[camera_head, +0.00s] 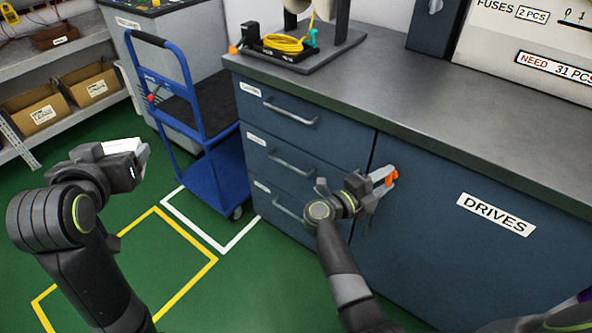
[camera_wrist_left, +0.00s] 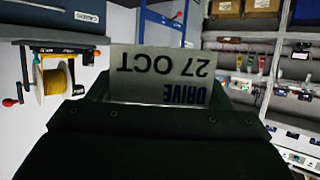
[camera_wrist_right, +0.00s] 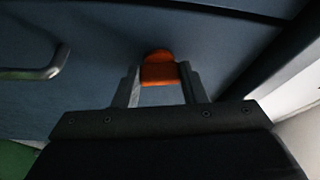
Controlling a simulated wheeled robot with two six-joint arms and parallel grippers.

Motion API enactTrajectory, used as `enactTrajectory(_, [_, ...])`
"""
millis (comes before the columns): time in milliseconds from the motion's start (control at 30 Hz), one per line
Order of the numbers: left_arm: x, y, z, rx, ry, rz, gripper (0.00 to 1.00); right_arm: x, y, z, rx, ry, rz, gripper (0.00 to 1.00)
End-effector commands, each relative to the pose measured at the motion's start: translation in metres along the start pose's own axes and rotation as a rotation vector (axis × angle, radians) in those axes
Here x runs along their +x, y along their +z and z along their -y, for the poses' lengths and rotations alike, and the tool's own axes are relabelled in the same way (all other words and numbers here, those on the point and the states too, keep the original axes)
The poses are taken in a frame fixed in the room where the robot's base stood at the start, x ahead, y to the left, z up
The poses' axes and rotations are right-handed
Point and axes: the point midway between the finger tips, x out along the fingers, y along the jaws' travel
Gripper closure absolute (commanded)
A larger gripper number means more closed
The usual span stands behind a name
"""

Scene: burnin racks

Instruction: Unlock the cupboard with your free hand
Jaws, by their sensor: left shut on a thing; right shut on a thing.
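The cupboard (camera_head: 455,250) is a dark blue door labelled DRIVES under the grey worktop. An orange latch knob (camera_head: 391,177) sits near the door's upper left edge. My right gripper (camera_head: 383,182) is at the latch, its fingers on both sides of the orange piece. In the right wrist view the orange knob (camera_wrist_right: 158,68) is between the fingertips. My left gripper (camera_head: 138,158) is held out over the floor at the left, shut on a pale card-like drive. In the left wrist view the drive (camera_wrist_left: 160,75) reads DRIVE 27 OCT, upside down.
A drawer stack (camera_head: 285,140) with metal handles stands left of the cupboard door. A blue trolley (camera_head: 215,165) stands beside it. Shelving with cardboard boxes (camera_head: 90,84) is at the far left. Green floor with yellow and white markings is clear in front.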

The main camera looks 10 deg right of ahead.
Motion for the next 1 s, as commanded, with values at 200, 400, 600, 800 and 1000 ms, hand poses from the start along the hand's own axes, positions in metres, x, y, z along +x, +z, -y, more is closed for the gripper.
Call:
enactTrajectory(200, [0.0005, 0.0011, 0.0000, 0.000, 0.000, -0.001, 0.49, 0.0000, 0.0003, 0.0007, 0.120, 0.050, 0.001, 0.85])
enactTrajectory(400, [0.0006, 0.0015, 0.0000, 0.000, 0.000, -0.001, 0.49, 0.0001, 0.0001, 0.0012, 0.184, 0.077, 0.001, 0.85])
enactTrajectory(600, [0.0007, 0.0016, 0.0000, 0.000, 0.000, -0.001, 0.49, 0.0001, 0.0001, 0.0012, 0.210, 0.087, 0.001, 0.85])
enactTrajectory(800, [0.0007, 0.0016, 0.0000, 0.000, 0.000, -0.001, 0.49, 0.0000, 0.0000, 0.0012, 0.214, 0.089, 0.001, 0.85])
enactTrajectory(1000, [0.0007, 0.0016, 0.0000, 0.000, 0.000, -0.001, 0.49, 0.0000, 0.0000, 0.0012, 0.214, 0.089, 0.001, 0.61])
